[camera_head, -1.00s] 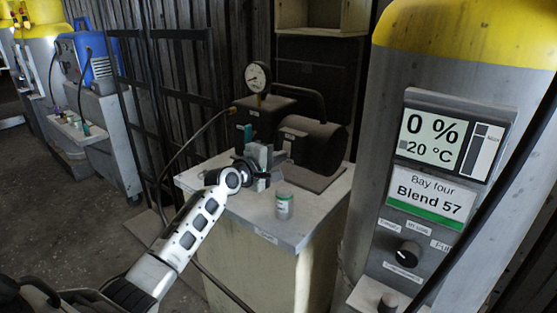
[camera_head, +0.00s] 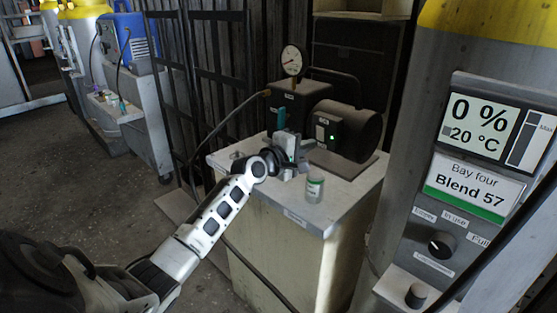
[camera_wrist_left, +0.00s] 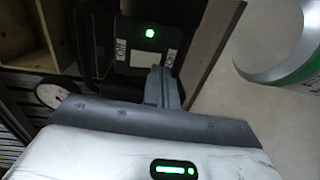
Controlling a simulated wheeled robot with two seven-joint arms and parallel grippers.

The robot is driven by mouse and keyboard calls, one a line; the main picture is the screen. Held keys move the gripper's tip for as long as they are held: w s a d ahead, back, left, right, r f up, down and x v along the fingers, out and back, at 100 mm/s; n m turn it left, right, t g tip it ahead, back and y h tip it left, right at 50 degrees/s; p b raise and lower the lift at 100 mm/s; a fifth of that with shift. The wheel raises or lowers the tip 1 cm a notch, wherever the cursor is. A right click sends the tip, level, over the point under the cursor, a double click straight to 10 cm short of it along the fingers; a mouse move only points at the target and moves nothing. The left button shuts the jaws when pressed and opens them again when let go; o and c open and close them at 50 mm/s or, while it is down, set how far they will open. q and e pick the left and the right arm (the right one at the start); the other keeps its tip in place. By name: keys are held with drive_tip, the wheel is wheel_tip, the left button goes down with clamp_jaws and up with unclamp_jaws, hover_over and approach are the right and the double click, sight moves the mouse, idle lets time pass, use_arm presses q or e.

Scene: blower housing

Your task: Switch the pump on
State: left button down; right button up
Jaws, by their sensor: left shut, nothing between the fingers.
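The pump (camera_head: 343,128) is a dark motor with a handle, a box and a round dial gauge (camera_head: 292,60), on a pale cabinet. A small green light (camera_head: 332,138) glows on its dark switch box, between white labels. In the left wrist view the same green light (camera_wrist_left: 150,33) shows just beyond my fingers. My left gripper (camera_head: 302,158) is in front of the switch box, its fingers (camera_wrist_left: 162,86) shut with nothing between them. Whether the fingertips touch the box is unclear. My right gripper is not in view.
A small can with a green band (camera_head: 314,189) stands on the cabinet top (camera_head: 345,200), right of my gripper. A grey and yellow tank with a display reading 0 % (camera_head: 487,130) and a black knob (camera_head: 441,244) stands at right. A hose (camera_head: 215,130) runs left from the pump.

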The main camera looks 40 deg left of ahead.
use_arm(q)
drive_tip(key=s, duration=0.7)
drive_tip(key=s+a+f, duration=0.1)
drive_tip(key=s, duration=0.2)
drive_tip(key=shift+s+p, duration=0.3)
drive_tip(key=shift+s+f, duration=0.1)
drive_tip(key=shift+s, duration=0.45)
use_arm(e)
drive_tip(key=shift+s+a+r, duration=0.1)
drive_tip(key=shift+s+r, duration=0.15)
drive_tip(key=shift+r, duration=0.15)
